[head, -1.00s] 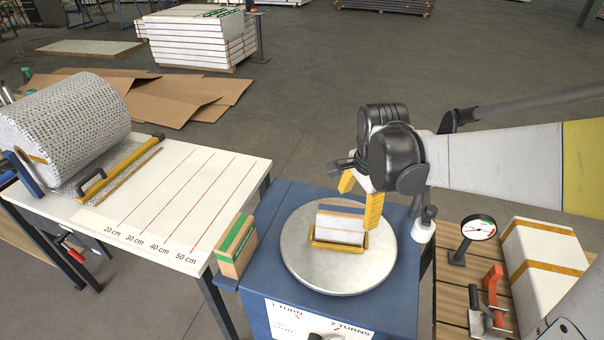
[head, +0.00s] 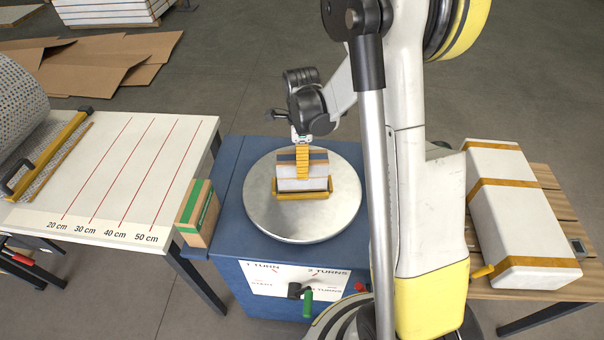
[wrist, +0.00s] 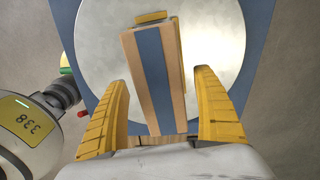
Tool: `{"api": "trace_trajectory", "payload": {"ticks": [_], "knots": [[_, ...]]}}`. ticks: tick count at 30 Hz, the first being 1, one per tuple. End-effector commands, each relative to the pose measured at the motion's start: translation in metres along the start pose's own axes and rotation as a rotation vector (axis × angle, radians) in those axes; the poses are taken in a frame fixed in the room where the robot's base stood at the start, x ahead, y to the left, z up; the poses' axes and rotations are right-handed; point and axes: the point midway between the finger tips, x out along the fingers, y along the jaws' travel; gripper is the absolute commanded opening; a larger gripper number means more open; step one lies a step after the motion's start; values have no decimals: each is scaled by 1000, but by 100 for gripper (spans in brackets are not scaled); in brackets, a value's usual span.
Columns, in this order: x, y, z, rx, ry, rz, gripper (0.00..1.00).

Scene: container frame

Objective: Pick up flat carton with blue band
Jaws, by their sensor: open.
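The flat carton with blue band (head: 318,157) sits in a yellow holder (head: 288,196) on the round metal turntable (head: 262,215). In the wrist view the carton (wrist: 153,75) is brown with a wide blue stripe along its middle. My gripper (head: 303,162) is open, with its yellow fingers at the carton. In the wrist view the fingers (wrist: 163,80) stand one on each side of the carton, with a gap visible on both sides. One finger hides part of the carton in the head view. I cannot tell how far down the fingers reach.
The blue turntable cabinet (head: 232,252) carries a dial panel. A carton with green band (head: 197,212) stands at its left side. A white table (head: 100,205) with red length lines is at left. A long white parcel with yellow bands (head: 505,208) lies on a slatted bench at right.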

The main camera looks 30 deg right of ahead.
Motion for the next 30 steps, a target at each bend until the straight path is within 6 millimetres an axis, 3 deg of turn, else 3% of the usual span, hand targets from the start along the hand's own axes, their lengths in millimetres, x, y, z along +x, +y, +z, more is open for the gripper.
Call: {"api": "trace_trajectory", "payload": {"ticks": [6,14,17,21,30], "knots": [[38,1,-3,0,0,0,79],[42,1,-3,-1,0,0,79],[42,1,-3,-1,0,0,56],[42,1,-2,-1,0,0,13],[37,1,-2,-1,0,0,11]]}}
